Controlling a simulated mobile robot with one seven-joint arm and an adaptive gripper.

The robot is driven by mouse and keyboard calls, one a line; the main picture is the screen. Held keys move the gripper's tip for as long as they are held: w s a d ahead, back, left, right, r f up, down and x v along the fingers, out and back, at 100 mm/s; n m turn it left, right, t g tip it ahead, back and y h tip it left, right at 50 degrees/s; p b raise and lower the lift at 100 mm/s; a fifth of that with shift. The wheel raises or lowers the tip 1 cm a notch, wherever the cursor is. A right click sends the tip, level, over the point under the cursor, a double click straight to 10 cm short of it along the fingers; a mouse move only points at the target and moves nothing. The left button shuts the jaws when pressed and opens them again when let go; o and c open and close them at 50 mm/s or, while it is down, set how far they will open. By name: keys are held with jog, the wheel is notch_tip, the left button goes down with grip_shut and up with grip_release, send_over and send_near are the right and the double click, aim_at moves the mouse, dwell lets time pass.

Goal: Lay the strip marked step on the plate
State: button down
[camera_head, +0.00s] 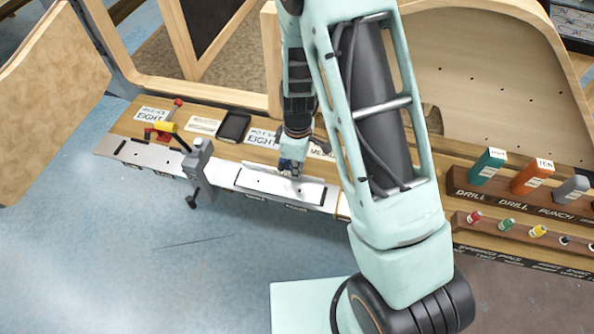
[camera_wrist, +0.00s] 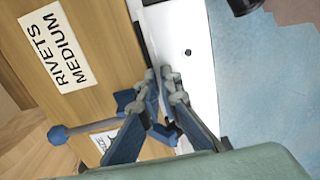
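A pale metal strip (camera_head: 265,183) lies lengthwise along the front edge of the bench in the head view. Its markings are too small to read, so I cannot confirm that it is the one marked step. The longer metal plate (camera_head: 150,156) runs along the same edge. My gripper (camera_head: 291,171) points down at the strip's back edge. In the wrist view my gripper's fingertips (camera_wrist: 160,73) are close together at the edge of a white surface with a hole (camera_wrist: 195,75). I cannot tell whether they pinch it. A blue part with a rod and ball (camera_wrist: 85,128) shows behind the fingers.
A grey clamp (camera_head: 200,165) stands at the strip's left end. A red and yellow tool (camera_head: 167,127) and a black tray (camera_head: 233,126) are farther left. A "RIVETS MEDIUM" label (camera_wrist: 60,53) lies beside my gripper. Coloured holders (camera_head: 530,177) stand at the right. Blue floor is open in front.

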jog(key=shift+f+b, duration=0.6)
dwell(0.7)
jog(key=c, duration=2.1)
grip_release()
notch_tip(320, 180, up, 12)
jog(key=shift+r, duration=0.1)
jog(key=shift+w, duration=0.15)
